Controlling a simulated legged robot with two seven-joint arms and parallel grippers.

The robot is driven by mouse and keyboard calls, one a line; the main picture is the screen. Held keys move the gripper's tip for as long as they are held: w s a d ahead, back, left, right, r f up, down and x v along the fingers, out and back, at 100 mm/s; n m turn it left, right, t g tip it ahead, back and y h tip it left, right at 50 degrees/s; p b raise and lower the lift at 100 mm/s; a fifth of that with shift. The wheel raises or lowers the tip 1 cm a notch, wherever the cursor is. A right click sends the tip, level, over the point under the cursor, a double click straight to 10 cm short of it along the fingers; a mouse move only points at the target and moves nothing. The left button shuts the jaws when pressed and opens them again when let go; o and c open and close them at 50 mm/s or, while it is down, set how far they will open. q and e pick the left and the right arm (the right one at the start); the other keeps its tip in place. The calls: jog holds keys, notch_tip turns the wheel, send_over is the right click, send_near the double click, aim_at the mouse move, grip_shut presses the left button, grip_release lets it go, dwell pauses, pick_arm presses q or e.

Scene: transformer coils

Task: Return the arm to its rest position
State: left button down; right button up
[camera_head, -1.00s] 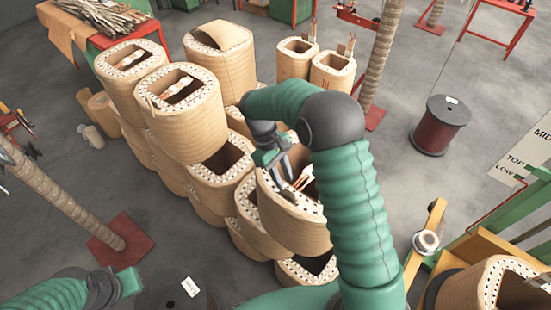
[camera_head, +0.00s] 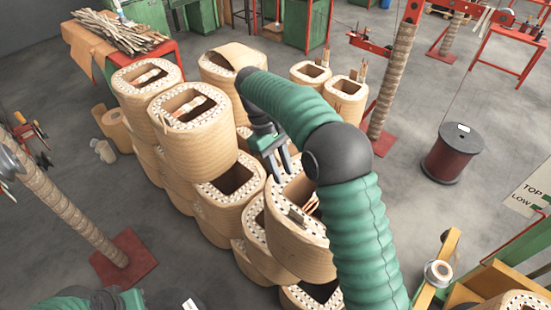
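My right arm's green sleeve reaches over the stacked coils from the lower right. My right gripper (camera_head: 279,168) points down with its two dark fingers apart and nothing seen between them. In this view it overlaps the back rim of the nearest tan, hollow coil (camera_head: 297,240); whether it touches cannot be told. Part of my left arm shows at the bottom left edge, and its fingers are out of view.
More stacked coils (camera_head: 195,150) stand left of the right gripper. Two small coils (camera_head: 345,98) stand behind. A wrapped post (camera_head: 393,80), a dark red spool (camera_head: 448,155) and a yellow frame (camera_head: 440,265) are on the right. Grey floor (camera_head: 420,205) lies open there.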

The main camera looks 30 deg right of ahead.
jog(key=s+a+f+m+t+y+b, duration=0.1)
jog(key=s+a+f+m+t+b, duration=0.1)
jog(key=s+f, duration=0.5)
jog(key=s+a+f+m+t+b, duration=0.2)
jog(key=s+a+f+t+b, duration=0.1)
jog(key=s+f, duration=0.5)
notch_tip(320, 180, down, 2)
jog(key=shift+s+f+t+y+b, duration=0.15)
jog(key=shift+t+y+b, duration=0.25)
jog(key=shift+t+b, duration=0.65)
jog(key=shift+a, duration=0.1)
